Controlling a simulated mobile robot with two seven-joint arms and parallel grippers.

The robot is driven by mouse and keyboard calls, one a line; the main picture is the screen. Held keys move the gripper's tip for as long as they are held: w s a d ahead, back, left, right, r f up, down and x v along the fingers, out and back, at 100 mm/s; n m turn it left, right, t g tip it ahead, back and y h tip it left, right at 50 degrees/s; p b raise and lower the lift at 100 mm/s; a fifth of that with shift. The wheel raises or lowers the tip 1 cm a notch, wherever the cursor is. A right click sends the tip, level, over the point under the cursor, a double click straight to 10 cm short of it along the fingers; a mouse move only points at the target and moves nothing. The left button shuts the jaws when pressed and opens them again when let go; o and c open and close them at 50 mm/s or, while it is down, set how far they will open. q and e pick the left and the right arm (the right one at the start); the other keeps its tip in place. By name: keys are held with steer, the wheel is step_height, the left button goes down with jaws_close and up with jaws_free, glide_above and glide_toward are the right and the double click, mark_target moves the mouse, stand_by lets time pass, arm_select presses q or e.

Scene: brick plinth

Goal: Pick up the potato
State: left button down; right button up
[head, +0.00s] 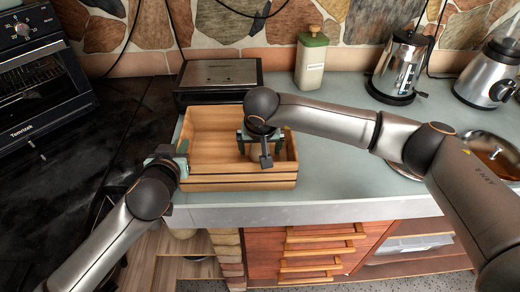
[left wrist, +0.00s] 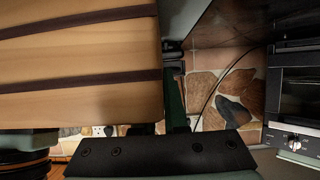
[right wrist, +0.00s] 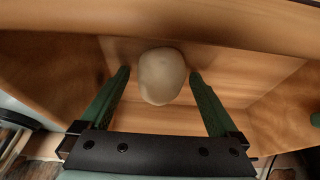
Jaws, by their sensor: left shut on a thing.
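The potato (right wrist: 161,76) is pale and rounded and lies inside the wooden crate (head: 238,181), as the right wrist view shows. In the head view my right gripper hides it. My right gripper (right wrist: 160,78) is open, with one green finger on each side of the potato; I cannot tell whether they touch it. In the head view this gripper (head: 258,152) points down into the crate. My left gripper (head: 174,157) is shut on the crate's left end wall. The crate's slatted side (left wrist: 75,65) fills the left of the left wrist view.
A dark flat appliance (head: 218,75) stands behind the crate. An oven (head: 40,65) is at the left. The counter's front edge is close to the crate.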

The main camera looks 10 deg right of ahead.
mark_target(260, 145)
steer(key=c, duration=1.4)
steer(key=shift+o, duration=0.2)
steer(key=shift+r, duration=0.15)
step_height(260, 145, up, 10)
steer(key=shift+f, duration=0.1)
arm_select(q)
steer(key=c, duration=0.9)
jaws_free()
